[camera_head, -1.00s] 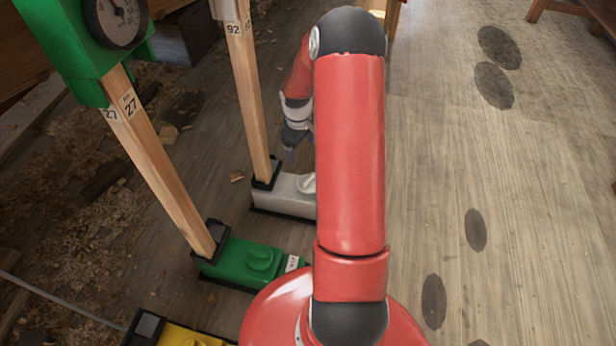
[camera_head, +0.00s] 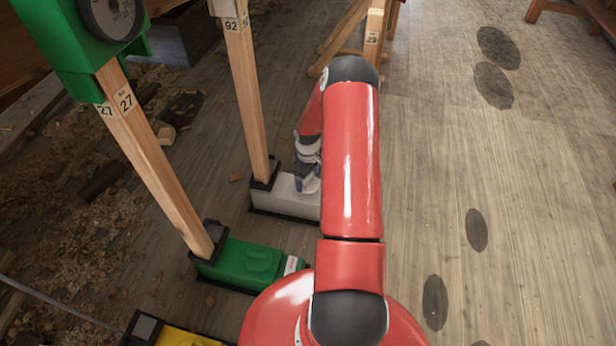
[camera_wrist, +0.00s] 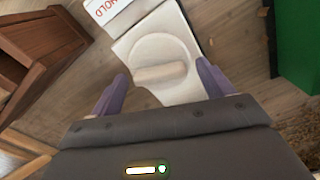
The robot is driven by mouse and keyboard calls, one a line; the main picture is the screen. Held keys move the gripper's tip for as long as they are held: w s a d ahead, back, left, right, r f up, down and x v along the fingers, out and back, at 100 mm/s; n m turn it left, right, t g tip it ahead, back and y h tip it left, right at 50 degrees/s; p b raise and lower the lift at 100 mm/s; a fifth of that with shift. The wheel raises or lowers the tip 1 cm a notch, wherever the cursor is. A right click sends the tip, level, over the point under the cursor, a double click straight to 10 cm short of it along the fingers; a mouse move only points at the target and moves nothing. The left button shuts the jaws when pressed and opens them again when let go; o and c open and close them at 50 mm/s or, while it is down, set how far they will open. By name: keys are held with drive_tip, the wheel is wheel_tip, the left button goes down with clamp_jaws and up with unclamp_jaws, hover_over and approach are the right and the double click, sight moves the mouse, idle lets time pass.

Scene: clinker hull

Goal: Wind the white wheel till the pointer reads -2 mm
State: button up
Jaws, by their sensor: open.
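The white wheel (camera_wrist: 161,48), a round disc with a raised bar grip (camera_wrist: 160,74), sits on top of a white box in the wrist view. In the head view the white box (camera_head: 268,202) stands at the foot of a wooden post marked 92, and my gripper hides its wheel. My gripper (camera_wrist: 161,71) is open, with one purple finger on each side of the bar. I cannot tell whether the fingers touch it. In the head view my gripper (camera_head: 307,186) is low over the white box. The white unit's pointer is not in view.
A green box (camera_head: 250,262) and its post marked 27 with a green dial housing (camera_head: 75,50) stand nearer, at left. A yellow box (camera_head: 180,337) is at the bottom edge. A HOLD label (camera_wrist: 108,8) lies beyond the wheel.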

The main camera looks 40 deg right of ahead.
drive_tip(key=c, duration=1)
drive_tip(key=shift+m, duration=0.3)
drive_tip(key=m+b, duration=0.1)
drive_tip(key=m, duration=0.1)
drive_tip(key=shift+f+m, duration=0.1)
drive_tip(key=shift+m, duration=0.3)
drive_tip(key=shift+m+b, duration=0.95)
drive_tip(key=shift+m, duration=1.05)
drive_tip(key=o, duration=1)
